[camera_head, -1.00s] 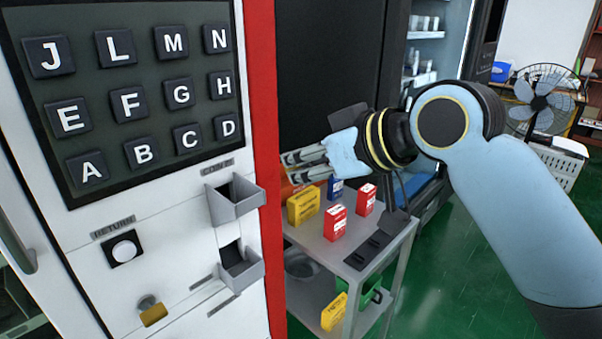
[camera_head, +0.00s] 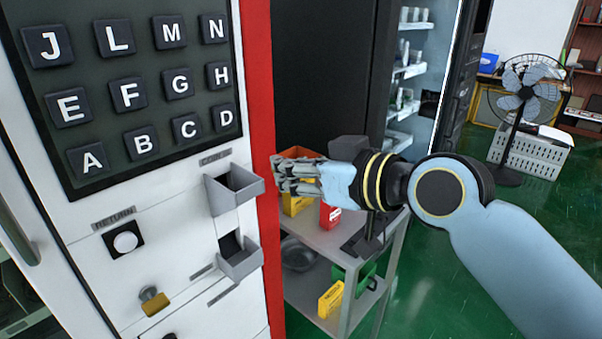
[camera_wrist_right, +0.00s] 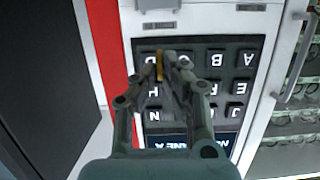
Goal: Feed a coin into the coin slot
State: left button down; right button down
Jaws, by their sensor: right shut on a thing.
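The vending machine front (camera_head: 185,235) fills the left of the head view. Its coin slot (camera_head: 233,190) is the upper grey open-topped holder, under a label that appears to read COINS. My right gripper (camera_head: 279,175) is just right of that holder, in front of the red edge strip, apart from it as far as I can tell. In the right wrist view my right gripper (camera_wrist_right: 166,62) is shut on a thin gold coin (camera_wrist_right: 159,66), seen edge-on between the fingertips. I cannot make out the coin in the head view. My left gripper is out of view.
A second grey holder (camera_head: 239,258) sits below the coin slot. A return button (camera_head: 125,242) and a brass knob (camera_head: 153,301) are left of it. Lettered keys (camera_head: 130,95) are above. A grey cart (camera_head: 335,243) with small boxes stands right of the machine, below my right arm.

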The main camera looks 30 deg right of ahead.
jog(key=shift+s+f+b+x, duration=0.1)
jog(key=shift+f+b+x, duration=0.3)
jog(key=shift+b+x, duration=1.15)
jog(key=shift+s+f+b+x, duration=0.1)
jog(key=shift+f+b+x, duration=0.35)
jog(key=shift+x, duration=2.1)
jog(key=shift+s+f+b+x, duration=0.1)
jog(key=shift+f+b+x, duration=0.2)
jog(key=shift+b+x, duration=1.3)
jog(key=shift+w+f+p, duration=0.15)
jog(key=shift+w+p, duration=0.25)
jog(key=shift+p, duration=0.1)
